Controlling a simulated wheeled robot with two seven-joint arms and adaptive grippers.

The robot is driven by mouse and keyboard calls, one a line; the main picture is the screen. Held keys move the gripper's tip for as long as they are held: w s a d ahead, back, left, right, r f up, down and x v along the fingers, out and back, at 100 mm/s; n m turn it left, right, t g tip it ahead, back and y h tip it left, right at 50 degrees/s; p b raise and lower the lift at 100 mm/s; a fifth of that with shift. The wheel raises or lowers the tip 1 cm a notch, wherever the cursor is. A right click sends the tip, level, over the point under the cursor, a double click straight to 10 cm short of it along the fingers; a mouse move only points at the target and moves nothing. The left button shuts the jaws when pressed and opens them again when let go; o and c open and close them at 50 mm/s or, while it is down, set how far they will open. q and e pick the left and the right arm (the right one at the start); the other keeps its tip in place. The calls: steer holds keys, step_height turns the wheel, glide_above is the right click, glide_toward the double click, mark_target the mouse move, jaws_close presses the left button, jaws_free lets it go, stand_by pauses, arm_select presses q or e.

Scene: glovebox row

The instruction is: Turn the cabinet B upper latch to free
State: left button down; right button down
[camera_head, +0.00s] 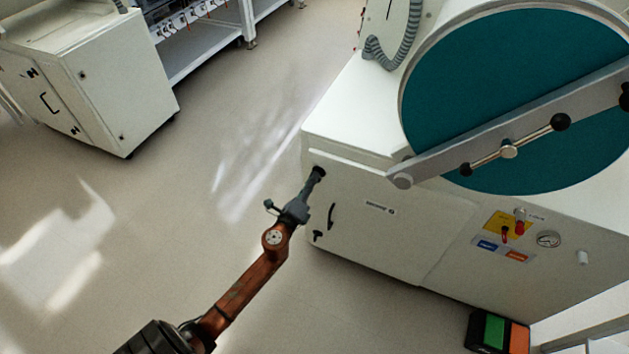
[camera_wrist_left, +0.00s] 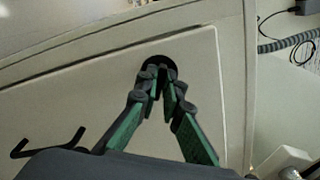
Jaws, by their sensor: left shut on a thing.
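My left gripper (camera_head: 316,177) reaches the upper left corner of a white cabinet door (camera_head: 375,228) in the head view. In the left wrist view the green-and-grey fingers of the left gripper (camera_wrist_left: 168,85) are closed together at a dark round latch (camera_wrist_left: 160,50). The gripper is shut on this upper latch, and the fingers hide most of it, so its angle cannot be told. A black door handle (camera_head: 331,215) and a lower black latch (camera_head: 317,236) sit below on the same door. The handle also shows in the left wrist view (camera_wrist_left: 48,145). My right gripper is not in view.
A large teal round door (camera_head: 490,100) with a grey bar (camera_head: 455,150) stands above the cabinet. Another white cabinet (camera_head: 105,85) stands at the far left. The floor (camera_head: 150,220) between is clear.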

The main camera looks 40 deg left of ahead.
arm_select(q)
steer(key=n, duration=0.6)
steer(key=shift+f, duration=0.1)
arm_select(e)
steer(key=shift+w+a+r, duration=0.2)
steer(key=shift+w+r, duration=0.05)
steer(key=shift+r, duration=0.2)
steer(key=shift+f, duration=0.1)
arm_select(q)
steer(key=c, duration=2.1)
jaws_free()
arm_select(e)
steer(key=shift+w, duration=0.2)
